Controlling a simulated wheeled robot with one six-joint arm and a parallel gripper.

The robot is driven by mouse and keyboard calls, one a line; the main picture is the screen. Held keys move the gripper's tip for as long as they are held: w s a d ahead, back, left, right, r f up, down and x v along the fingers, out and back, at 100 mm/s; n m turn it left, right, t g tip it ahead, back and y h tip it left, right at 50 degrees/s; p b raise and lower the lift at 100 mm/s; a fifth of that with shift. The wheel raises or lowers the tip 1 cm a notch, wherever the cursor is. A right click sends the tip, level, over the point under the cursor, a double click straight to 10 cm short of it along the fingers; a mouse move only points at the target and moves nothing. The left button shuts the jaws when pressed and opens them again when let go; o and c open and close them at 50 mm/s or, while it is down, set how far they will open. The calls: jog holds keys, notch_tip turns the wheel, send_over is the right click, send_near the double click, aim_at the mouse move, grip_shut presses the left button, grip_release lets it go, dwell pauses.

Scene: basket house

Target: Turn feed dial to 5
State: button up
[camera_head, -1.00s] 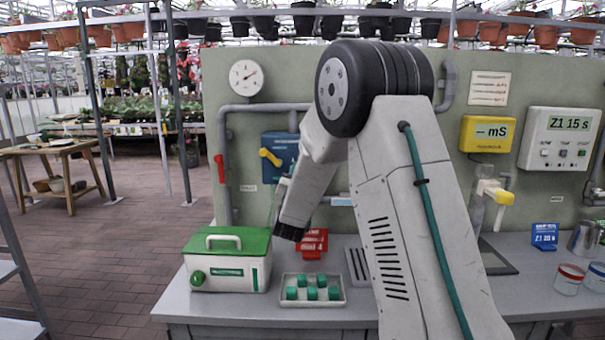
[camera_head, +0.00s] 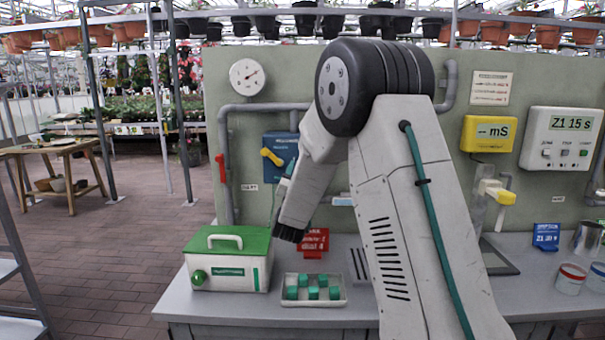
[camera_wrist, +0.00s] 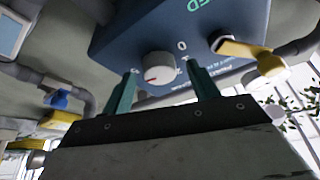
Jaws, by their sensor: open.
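The feed dial (camera_wrist: 160,68) is a round pale knob with a red pointer mark, on the underside or front of a dark blue box (camera_wrist: 140,30). A "0" is printed beside the knob, and other scale marks are too small or hidden to read. My gripper (camera_wrist: 160,72) is open, with one teal finger on each side of the knob. The knob appears between the fingertips, and I cannot tell whether they touch it.
A yellow lever (camera_wrist: 246,50) on the blue box is close to the right finger; it also shows in the head view (camera_head: 271,157). Below are a green-lidded box (camera_head: 228,262), a tray (camera_head: 313,304) of green pieces and a red sign (camera_head: 313,241). Pipes run beside the box.

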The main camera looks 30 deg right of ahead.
jog(key=v, duration=0.7)
jog(key=shift+a, duration=0.15)
jog(key=shift+f, duration=0.1)
jog(key=s+a+r+n+g+y, duration=0.1)
jog(key=s+a+n+g+y, duration=0.1)
jog(key=s+a+n+y, duration=0.35)
jog(key=s+a+n+g+y, duration=0.2)
jog(key=s+a+n+y, duration=0.1)
jog(key=a+y, duration=0.5)
jog(key=s+a+f+n+g, duration=0.1)
jog(key=s+g, duration=0.2)
jog(key=s, duration=0.7)
jog(key=s+a+f+n+g+y, duration=0.1)
jog(key=s+g, duration=0.3)
jog(key=s, duration=0.7)
jog(key=s+a+f+n+g, duration=0.1)
jog(key=s+g, duration=0.3)
jog(key=s, duration=0.7)
jog(key=shift+n, duration=0.75)
